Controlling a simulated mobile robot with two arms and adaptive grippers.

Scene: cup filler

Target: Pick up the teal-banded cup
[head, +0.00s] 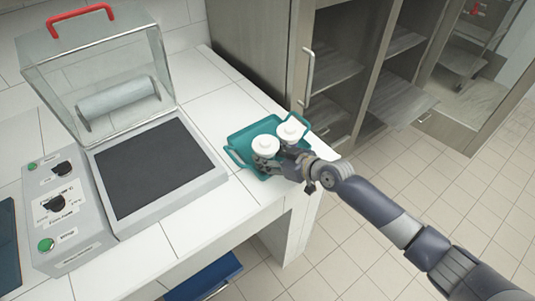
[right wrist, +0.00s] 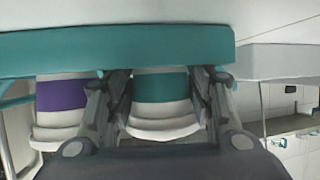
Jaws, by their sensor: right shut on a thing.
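The teal-banded cup (right wrist: 162,86) is white with a wide teal band, and it sits between the fingers of my right gripper (right wrist: 162,78) in the right wrist view. The gripper is shut on it. In the head view the cup appears to be the nearer white-lidded one (head: 265,144), with its band hidden, and my right gripper (head: 273,158) reaches it from the right. A purple-banded cup (right wrist: 62,96) stands beside it, outside the fingers; it appears to be the farther lidded cup (head: 291,130). My left gripper is not in view.
A teal tray (head: 239,142) lies under the cups near the counter's right edge. A machine with a clear cover (head: 60,62) and dark plate (head: 150,165) stands to the left. Shelves (head: 335,65) are behind. Bare white counter (head: 205,215) lies in front.

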